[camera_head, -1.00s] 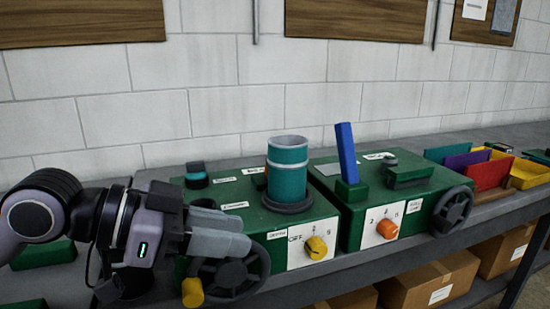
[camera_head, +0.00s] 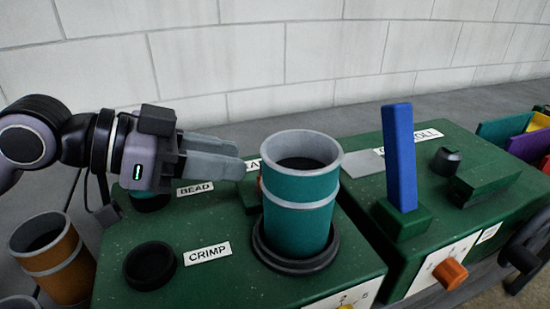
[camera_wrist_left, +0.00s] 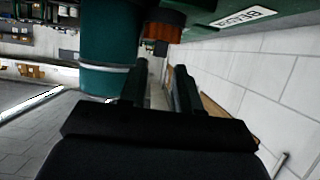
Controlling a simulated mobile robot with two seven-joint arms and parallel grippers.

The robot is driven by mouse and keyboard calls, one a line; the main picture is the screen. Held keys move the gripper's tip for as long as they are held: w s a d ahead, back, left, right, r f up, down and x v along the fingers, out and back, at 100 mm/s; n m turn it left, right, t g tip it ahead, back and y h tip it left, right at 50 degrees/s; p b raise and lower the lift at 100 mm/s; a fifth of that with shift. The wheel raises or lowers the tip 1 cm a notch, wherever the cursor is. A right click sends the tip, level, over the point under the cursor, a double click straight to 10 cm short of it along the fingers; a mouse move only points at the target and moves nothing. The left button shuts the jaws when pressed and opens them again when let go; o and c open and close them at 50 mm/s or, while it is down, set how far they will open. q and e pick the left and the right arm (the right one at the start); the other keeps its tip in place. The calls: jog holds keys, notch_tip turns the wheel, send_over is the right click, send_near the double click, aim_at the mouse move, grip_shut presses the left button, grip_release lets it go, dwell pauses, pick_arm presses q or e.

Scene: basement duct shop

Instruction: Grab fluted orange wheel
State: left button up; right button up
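A dark orange wheel with ridged sides (camera_wrist_left: 165,26) shows in the left wrist view, just beyond and above the fingertips, next to the teal duct piece (camera_wrist_left: 108,45). In the head view only an orange sliver (camera_head: 261,184) shows at the left edge of the teal duct piece (camera_head: 300,195), which hides most of it. My left gripper (camera_head: 240,159) is above the left green machine (camera_head: 210,285), left of the duct piece. Its fingers (camera_wrist_left: 160,75) are apart with nothing between them. My right gripper is not in view.
A smaller orange knob (camera_head: 450,275) is on the right machine's front. A blue lever (camera_head: 399,155) stands on that machine. A black round cap (camera_head: 150,265) sits by the CRIMP label. An orange duct piece (camera_head: 58,262) stands at left. The block wall is behind.

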pick_arm(q)
jog(key=shift+r+p+x, duration=0.2)
jog(key=shift+p+x, duration=0.05)
jog(key=shift+x, duration=1.5)
jog(key=shift+r+p+x, duration=0.2)
jog(key=shift+r+x, duration=0.05)
jog(key=shift+x, duration=1.5)
jog(key=shift+d, duration=0.2)
grip_shut()
